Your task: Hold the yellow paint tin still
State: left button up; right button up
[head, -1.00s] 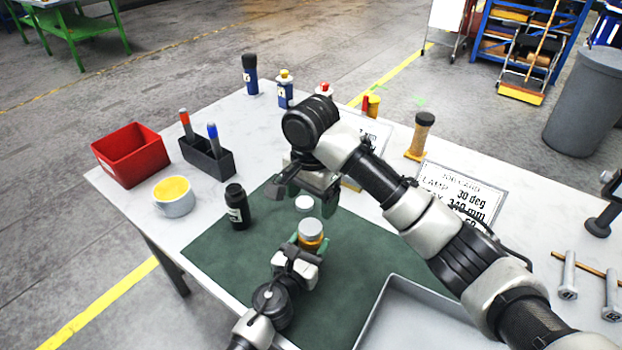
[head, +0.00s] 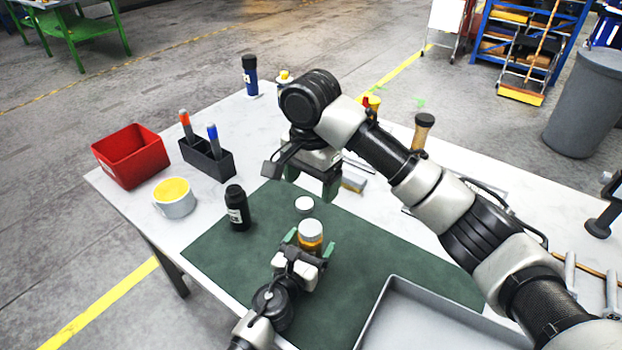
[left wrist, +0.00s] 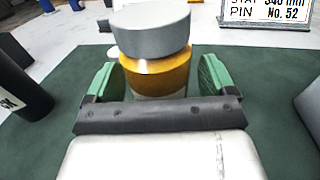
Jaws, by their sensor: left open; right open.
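The yellow paint tin, an amber-yellow tin (head: 311,245) with a grey lid, stands upright on the green mat. It is also large in the left wrist view (left wrist: 158,75). My left gripper (head: 309,242) is open around it, one green finger on each side. In the left wrist view, narrow gaps show between the fingers and the tin. The gripper body hides the tin's lower part. My right gripper (head: 302,176) is open and empty, above the back of the mat, behind the tin.
A small white disc (head: 304,203) lies just behind the tin. A black bottle (head: 238,210) and a white cup with yellow contents (head: 175,204) are at left. A red bin (head: 131,158) and pen holder (head: 208,160) stand beyond. A grey tray (head: 430,318) lies at right.

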pick_arm(q)
jog(key=v, duration=1)
jog(key=shift+f, duration=0.1)
jog(key=shift+s+a, duration=0.2)
jog(key=shift+s, duration=0.2)
